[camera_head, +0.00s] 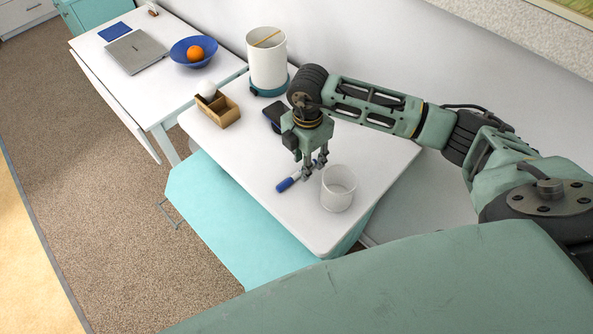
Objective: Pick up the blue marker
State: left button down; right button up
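The blue marker (286,184) lies on the white table. Its blue end points to the lower left, and its pale barrel runs up to the right under my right gripper. My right gripper (314,170) points down with its fingertips low over the barrel, at about the marker's height. The fingers hide part of the marker, and I cannot tell whether they are closed on it. My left gripper is not in view.
A dark object (272,116) lies behind the gripper. A wooden box (218,111) and a white canister (267,60) stand further back. The table front (290,222) is clear.

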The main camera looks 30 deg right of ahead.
notch_tip(320, 180, down, 2)
jog(key=shift+w+f, duration=0.15)
grip_shut()
dwell(0.3)
